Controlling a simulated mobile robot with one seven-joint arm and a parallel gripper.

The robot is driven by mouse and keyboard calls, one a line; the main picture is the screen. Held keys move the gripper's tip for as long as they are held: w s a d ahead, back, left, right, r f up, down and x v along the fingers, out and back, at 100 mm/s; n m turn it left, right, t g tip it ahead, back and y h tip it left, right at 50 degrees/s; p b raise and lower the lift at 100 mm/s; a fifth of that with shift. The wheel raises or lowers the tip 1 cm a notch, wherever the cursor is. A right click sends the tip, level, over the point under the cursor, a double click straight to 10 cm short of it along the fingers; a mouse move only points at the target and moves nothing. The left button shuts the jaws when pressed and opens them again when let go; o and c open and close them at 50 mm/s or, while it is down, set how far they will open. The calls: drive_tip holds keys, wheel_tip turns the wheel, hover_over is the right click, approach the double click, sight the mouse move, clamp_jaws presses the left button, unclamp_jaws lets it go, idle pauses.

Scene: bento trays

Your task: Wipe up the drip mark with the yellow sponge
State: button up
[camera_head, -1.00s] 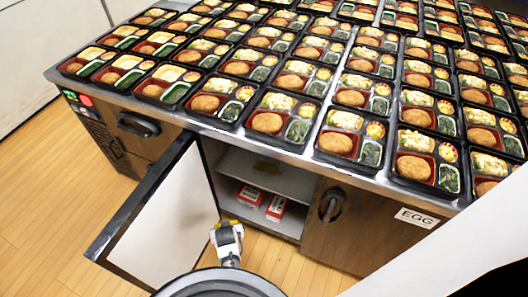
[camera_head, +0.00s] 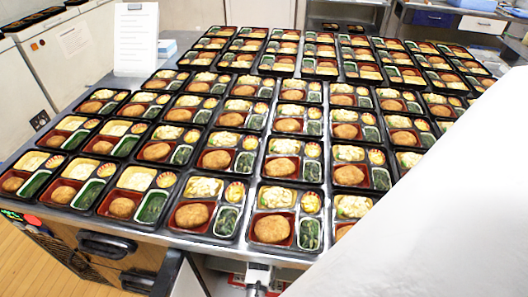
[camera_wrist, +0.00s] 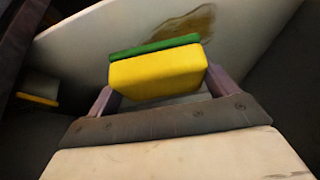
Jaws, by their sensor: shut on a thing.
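In the wrist view the yellow sponge (camera_wrist: 158,76), with a green scouring layer along its far edge, is held between the two fingers of my gripper (camera_wrist: 163,80). The brown drip mark (camera_wrist: 192,22) lies on a pale flat surface (camera_wrist: 95,38) just beyond the sponge, to its upper right. The sponge overlaps the near edge of the mark in the picture; I cannot tell whether it touches the surface.
A metal counter (camera_head: 55,212) crowded with bento trays (camera_head: 272,228) fills the head view. The cabinet opening below its front edge is mostly cut off. Dark surfaces flank the pale surface in the wrist view. A pale block with a yellow edge (camera_wrist: 38,98) sits at left.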

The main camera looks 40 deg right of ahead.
drive_tip(key=shift+d+f+b, duration=0.15)
drive_tip(key=shift+f+b, duration=2.4)
drive_tip(key=shift+f, duration=0.35)
drive_tip(key=shift+f+b, duration=0.85)
drive_tip(key=shift+f, duration=0.2)
